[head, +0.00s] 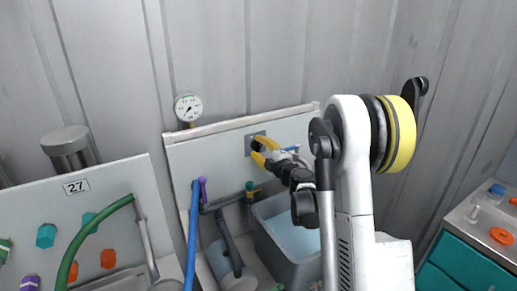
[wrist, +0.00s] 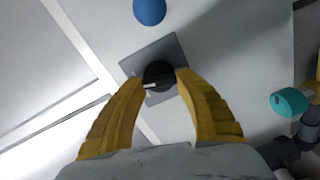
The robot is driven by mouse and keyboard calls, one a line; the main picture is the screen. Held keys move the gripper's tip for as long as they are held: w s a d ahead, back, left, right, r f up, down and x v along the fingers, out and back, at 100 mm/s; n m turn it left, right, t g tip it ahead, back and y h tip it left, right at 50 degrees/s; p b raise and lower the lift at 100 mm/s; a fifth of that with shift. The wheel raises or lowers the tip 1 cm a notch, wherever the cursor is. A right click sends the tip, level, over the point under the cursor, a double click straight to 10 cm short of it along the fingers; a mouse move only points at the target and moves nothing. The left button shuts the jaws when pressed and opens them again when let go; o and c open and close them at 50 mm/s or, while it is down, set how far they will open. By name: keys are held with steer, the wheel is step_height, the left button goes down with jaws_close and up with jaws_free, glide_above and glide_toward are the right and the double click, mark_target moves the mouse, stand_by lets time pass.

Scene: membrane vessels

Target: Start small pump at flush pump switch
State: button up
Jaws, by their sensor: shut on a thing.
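The flush pump switch is a round black knob on a grey square plate (wrist: 168,50), fixed to a pale upright panel. In the wrist view the knob (wrist: 158,74) sits between the tips of my gripper (wrist: 160,80), which has yellow fingers closed on it from both sides. A small white mark shows on the knob. In the head view my gripper (head: 256,150) reaches the grey plate (head: 249,138) near the top of the panel, and the fingers hide part of the knob.
A pressure gauge (head: 188,108) stands above the panel's left top corner. Blue, purple and grey pipes and a grey water tub (head: 290,238) are below. A blue ball-shaped part (wrist: 150,10) and a teal knob (wrist: 289,102) show near the switch. A teal cabinet (head: 470,245) is at right.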

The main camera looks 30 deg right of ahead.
steer(key=shift+r+m, duration=0.1)
steer(key=shift+m, duration=1.2)
steer(key=o, duration=1.2)
steer(key=s, duration=1.2)
steer(key=shift+d, duration=0.15)
